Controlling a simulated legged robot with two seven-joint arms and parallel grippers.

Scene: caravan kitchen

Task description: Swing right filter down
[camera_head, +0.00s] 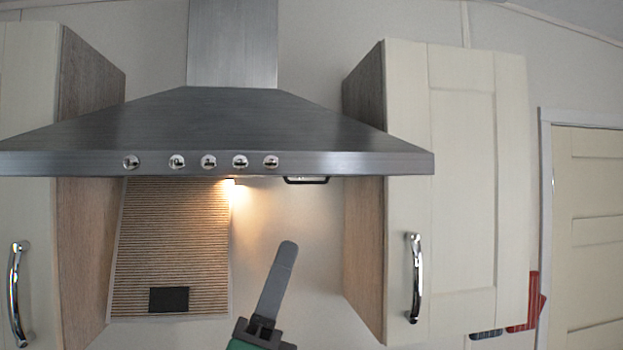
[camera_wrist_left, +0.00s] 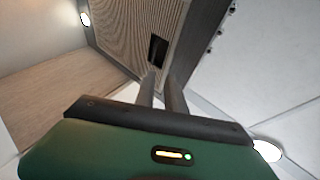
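The range hood (camera_head: 215,128) is grey metal. Under its right half a thin dark handle (camera_head: 306,180) shows edge-on, as of the right filter, whose face is hidden. On the left a striped filter panel (camera_head: 170,240) hangs down with a dark rectangular handle (camera_head: 169,299). My left gripper (camera_head: 277,275) points up below the hood, right of the hanging panel and apart from the dark handle. In the left wrist view its two fingers (camera_wrist_left: 162,88) are apart with nothing between. A striped panel (camera_wrist_left: 135,25) with a dark handle lies beyond; I cannot tell which filter. My right gripper is out of view.
A lit lamp (camera_head: 232,182) shines under the hood. Cream cabinets stand left (camera_head: 25,190) and right (camera_head: 460,180), with chrome handles. Red and grey things (camera_head: 535,300) show at the right cabinet's lower edge. The space between gripper and right cabinet is free.

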